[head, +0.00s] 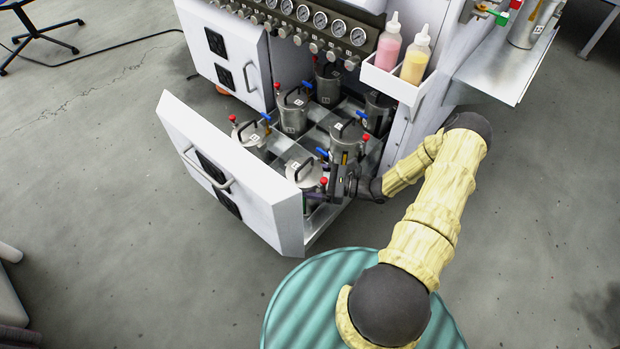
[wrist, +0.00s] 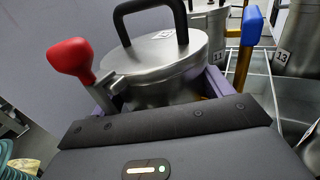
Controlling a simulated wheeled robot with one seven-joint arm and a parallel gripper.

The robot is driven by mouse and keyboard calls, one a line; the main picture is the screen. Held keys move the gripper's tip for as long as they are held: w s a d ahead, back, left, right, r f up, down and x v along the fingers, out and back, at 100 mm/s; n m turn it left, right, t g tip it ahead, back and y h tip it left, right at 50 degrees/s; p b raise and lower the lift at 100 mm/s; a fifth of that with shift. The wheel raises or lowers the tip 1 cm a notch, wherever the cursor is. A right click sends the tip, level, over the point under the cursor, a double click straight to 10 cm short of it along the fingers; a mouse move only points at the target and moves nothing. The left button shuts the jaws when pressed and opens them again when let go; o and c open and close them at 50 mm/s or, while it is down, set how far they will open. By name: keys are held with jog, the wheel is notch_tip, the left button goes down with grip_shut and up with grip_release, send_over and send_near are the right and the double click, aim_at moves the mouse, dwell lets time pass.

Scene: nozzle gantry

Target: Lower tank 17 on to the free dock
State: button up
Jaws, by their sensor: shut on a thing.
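A steel tank (head: 303,173) with a black lid handle, a red knob and a blue knob is at the near end of the open drawer (head: 215,165). It fills the middle of the wrist view (wrist: 165,62). I cannot read its number. My gripper (head: 330,190) is shut on this tank, with purple fingers (wrist: 215,82) on either side of its body. The tank looks upright. Its bottom and any dock under it are hidden by the tank, the drawer front and my gripper, so I cannot tell whether it touches.
Several similar tanks (head: 291,110) stand in the drawer close behind. The wrist view shows labels 11 (wrist: 218,82) and 13 (wrist: 283,57) on neighbours. A white bin with pink and yellow bottles (head: 390,50) hangs above right. A steel shelf (head: 500,75) juts out right.

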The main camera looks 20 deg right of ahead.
jog(key=shift+r, duration=0.15)
jog(key=o, duration=2)
jog(key=shift+f, duration=0.3)
jog(key=shift+s+d+r, duration=0.15)
jog(key=shift+s+d, duration=0.1)
jog(key=shift+d, duration=0.3)
jog(key=p+v, duration=0.5)
jog(key=v, duration=1.1)
jog(key=shift+s, duration=0.15)
